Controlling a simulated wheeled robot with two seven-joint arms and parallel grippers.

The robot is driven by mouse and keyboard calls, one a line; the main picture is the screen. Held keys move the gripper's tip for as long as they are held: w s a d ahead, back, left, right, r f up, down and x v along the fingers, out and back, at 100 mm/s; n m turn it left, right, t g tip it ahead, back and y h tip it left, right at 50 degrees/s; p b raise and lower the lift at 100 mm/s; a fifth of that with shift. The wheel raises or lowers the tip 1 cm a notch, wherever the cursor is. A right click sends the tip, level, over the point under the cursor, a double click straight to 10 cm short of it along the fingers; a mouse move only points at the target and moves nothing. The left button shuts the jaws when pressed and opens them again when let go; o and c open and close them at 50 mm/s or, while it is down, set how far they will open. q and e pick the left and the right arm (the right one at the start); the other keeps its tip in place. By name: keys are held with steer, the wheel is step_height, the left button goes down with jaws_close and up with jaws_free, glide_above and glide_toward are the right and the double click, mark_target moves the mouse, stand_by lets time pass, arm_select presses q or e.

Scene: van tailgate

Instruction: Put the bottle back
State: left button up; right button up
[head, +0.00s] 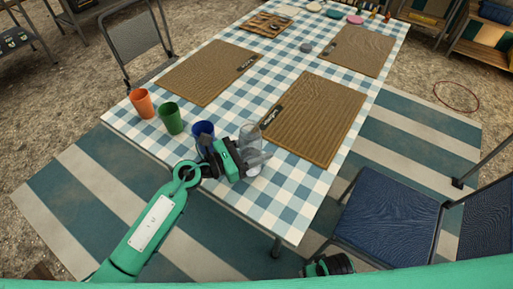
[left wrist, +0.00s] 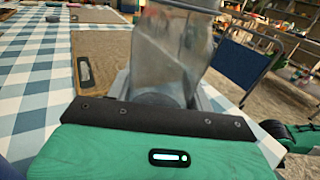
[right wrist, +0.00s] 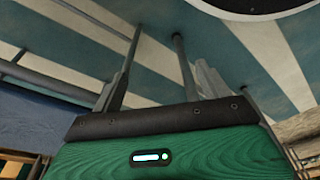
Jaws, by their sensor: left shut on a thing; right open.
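The clear bottle (head: 252,148) stands near the front edge of the checked table, upright as far as I can see. My left gripper (head: 246,158) is shut on it. In the left wrist view the see-through bottle (left wrist: 170,55) fills the space between the fingers, and its lower part is hidden by the gripper. My right gripper (right wrist: 152,75) is open and empty, low beside the table; in the head view only part of it (head: 328,266) shows at the bottom edge.
Blue (head: 204,130), green (head: 171,118) and orange (head: 142,103) cups stand in a row left of the bottle. Brown placemats (head: 318,115) lie behind. A wooden tray (head: 265,24) is at the far end. A blue chair (head: 390,219) stands at the right.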

arm_select(q)
steer(key=shift+f, duration=0.1)
steer(key=o, duration=1.2)
arm_select(e)
steer(key=shift+w+r, duration=0.15)
steer(key=shift+r, duration=0.2)
steer(key=shift+r, duration=0.1)
